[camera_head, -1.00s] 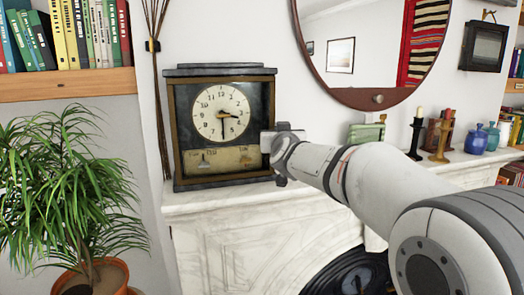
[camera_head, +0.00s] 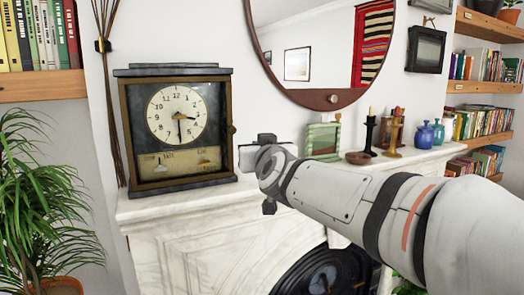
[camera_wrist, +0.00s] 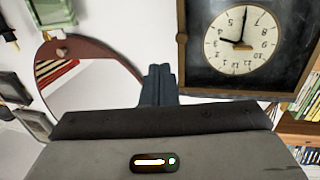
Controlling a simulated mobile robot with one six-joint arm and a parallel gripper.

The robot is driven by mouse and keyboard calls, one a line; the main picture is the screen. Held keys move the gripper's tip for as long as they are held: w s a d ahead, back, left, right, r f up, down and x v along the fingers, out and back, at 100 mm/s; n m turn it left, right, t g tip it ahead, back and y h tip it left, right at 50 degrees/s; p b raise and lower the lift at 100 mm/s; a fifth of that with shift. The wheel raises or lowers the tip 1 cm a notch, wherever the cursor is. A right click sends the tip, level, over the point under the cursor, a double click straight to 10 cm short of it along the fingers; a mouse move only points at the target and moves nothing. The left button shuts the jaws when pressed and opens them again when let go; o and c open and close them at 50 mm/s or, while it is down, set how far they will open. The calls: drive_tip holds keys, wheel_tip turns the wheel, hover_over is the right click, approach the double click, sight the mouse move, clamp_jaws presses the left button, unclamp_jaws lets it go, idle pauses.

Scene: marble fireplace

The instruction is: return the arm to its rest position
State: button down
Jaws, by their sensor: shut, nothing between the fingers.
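My gripper (camera_head: 258,150) is at the end of my white arm, in front of the marble mantel and just right of the mantel clock (camera_head: 177,115). The clock has a dark case, a cream dial and a lower panel with small levers. A gap shows between the gripper and the clock's right side in the head view. In the wrist view, which is upside down, the shut fingers of my gripper (camera_wrist: 159,84) show dark at the centre with nothing between them. The clock (camera_wrist: 240,50) stands to their right there.
A marble mantel (camera_head: 150,208) runs under the clock. A round mirror (camera_head: 310,60) hangs above. A plant (camera_head: 40,210) stands at left, and bookshelves (camera_head: 480,138) at right.

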drive_tip(key=s+d+f+m+g+h, duration=0.1)
drive_tip(key=s+d+f+g, duration=0.3)
drive_tip(key=s+d+f, duration=0.3)
drive_tip(key=s+d+f+m+g+h, duration=0.1)
drive_tip(key=s+d+f+g, duration=0.4)
drive_tip(key=s+f, duration=0.6)
drive_tip(key=s+d+f+m+g+h, duration=0.1)
drive_tip(key=s+d+f+g+h, duration=0.2)
drive_tip(key=s+d+f, duration=0.6)
wheel_tip(320, 180, down, 3)
drive_tip(key=shift+s+r+g, duration=0.2)
drive_tip(key=shift+s+g, duration=0.1)
drive_tip(key=shift+g, duration=0.5)
drive_tip(key=shift+a, duration=0.1)
